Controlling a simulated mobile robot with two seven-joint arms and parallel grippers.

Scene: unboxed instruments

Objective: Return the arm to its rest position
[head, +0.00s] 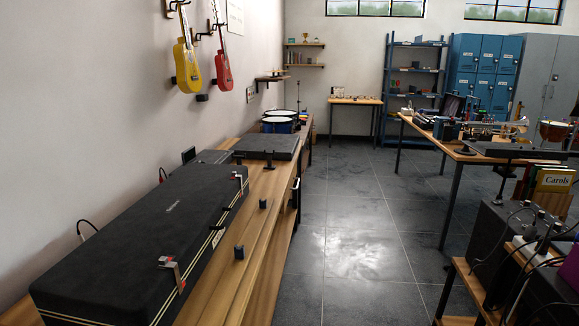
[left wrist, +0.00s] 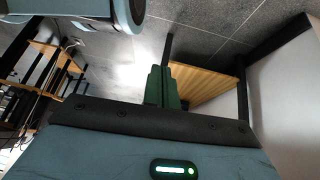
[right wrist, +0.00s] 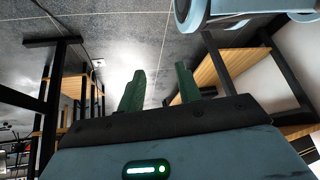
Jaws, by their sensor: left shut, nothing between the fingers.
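Neither arm shows in the head view. In the left wrist view my left gripper (left wrist: 161,86) has its two green fingers together with nothing between them. It hangs over the grey floor, with a wooden bench surface (left wrist: 205,84) beyond it. In the right wrist view my right gripper (right wrist: 160,88) has its green fingers apart and empty. It is over the floor too, with a wooden surface (right wrist: 230,70) to its right. Neither gripper touches anything that I can see.
A long black instrument case (head: 150,235) lies shut on the left wooden bench (head: 240,275). A flat black case (head: 268,146) and drums (head: 278,124) stand farther back. Black equipment (head: 510,245) fills the lower right. The floor (head: 365,230) between is clear.

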